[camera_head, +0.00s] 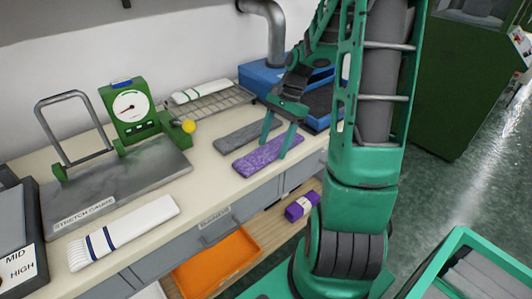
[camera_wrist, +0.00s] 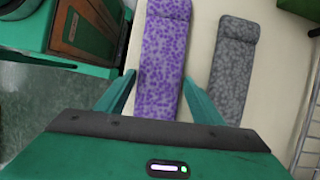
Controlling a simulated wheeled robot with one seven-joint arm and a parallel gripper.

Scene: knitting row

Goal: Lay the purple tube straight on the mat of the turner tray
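The speckled purple tube (camera_head: 265,153) lies flat on the cream worktop, near its front edge. It also shows in the wrist view (camera_wrist: 163,60), running up the picture with a thicker band near its far end. My gripper (camera_head: 282,135) is open above it. In the wrist view my fingers (camera_wrist: 160,92) stand on either side of the tube, with a gap on each side. I cannot tell how high the tips are. A blue unit with a dark flat surface (camera_head: 318,100), possibly the turner tray and its mat, stands behind and is partly hidden by my arm.
A grey speckled strip (camera_head: 248,136) lies beside the purple tube. A wire rack (camera_head: 215,103) with a white roll is behind it. The stretch gauge (camera_head: 120,180) and a white striped sock (camera_head: 125,232) are at left. A banded purple bundle (camera_head: 302,206) and orange tray (camera_head: 218,262) lie below.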

